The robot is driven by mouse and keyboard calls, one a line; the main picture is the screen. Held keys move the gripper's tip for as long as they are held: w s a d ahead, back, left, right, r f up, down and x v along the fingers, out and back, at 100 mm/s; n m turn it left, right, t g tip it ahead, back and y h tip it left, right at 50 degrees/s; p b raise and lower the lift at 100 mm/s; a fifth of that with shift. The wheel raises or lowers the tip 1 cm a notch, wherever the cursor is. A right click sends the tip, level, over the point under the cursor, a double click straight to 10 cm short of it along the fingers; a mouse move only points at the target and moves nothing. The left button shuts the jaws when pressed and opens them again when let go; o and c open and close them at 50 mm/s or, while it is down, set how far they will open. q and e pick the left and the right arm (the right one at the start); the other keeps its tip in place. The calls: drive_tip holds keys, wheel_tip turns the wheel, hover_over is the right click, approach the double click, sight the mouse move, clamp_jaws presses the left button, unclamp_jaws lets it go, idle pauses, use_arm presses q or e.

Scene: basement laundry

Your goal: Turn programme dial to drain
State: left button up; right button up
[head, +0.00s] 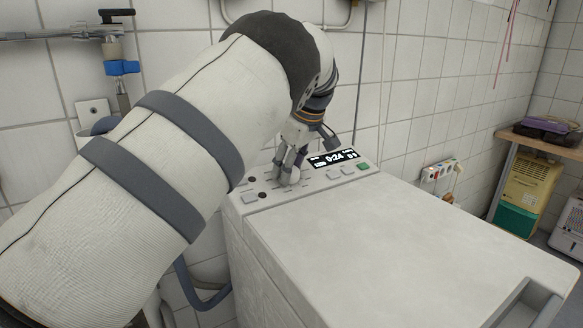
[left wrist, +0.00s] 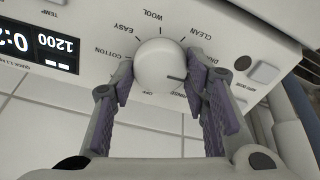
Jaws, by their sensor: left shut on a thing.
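The programme dial (left wrist: 160,65) is a round white knob with a short dark pointer line on its face. In the left wrist view the line points right and slightly down, towards one finger. Labels COTTON, EASY, WOOL and CLEAN ring it; a further label beside the right finger is partly covered. My left gripper (left wrist: 163,88) is shut on the dial, one finger on each side. In the head view my left gripper (head: 289,163) reaches down onto the dial (head: 290,175) on the control panel (head: 312,187). My right gripper is not in view.
The panel's lit display (head: 334,158) reads 0:24, and a green button (head: 363,167) sits beside it. The washing machine's pale lid (head: 400,230) is bare. A tap (head: 115,45) and tiled wall stand behind; a wooden shelf (head: 540,143) is at the far right.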

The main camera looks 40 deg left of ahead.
use_arm(q)
drive_tip(key=n, duration=0.5)
drive_tip(key=shift+s+f+g+b, duration=0.1)
drive_tip(key=shift+f+g+b, duration=0.1)
drive_tip(key=shift+g+b, duration=0.15)
drive_tip(key=shift+n, duration=0.3)
drive_tip(key=o, duration=1.1)
drive_tip(key=shift+o, duration=0.2)
drive_tip(key=shift+r, duration=0.1)
drive_tip(key=v, duration=1.2)
drive_tip(key=shift+s+a, duration=0.1)
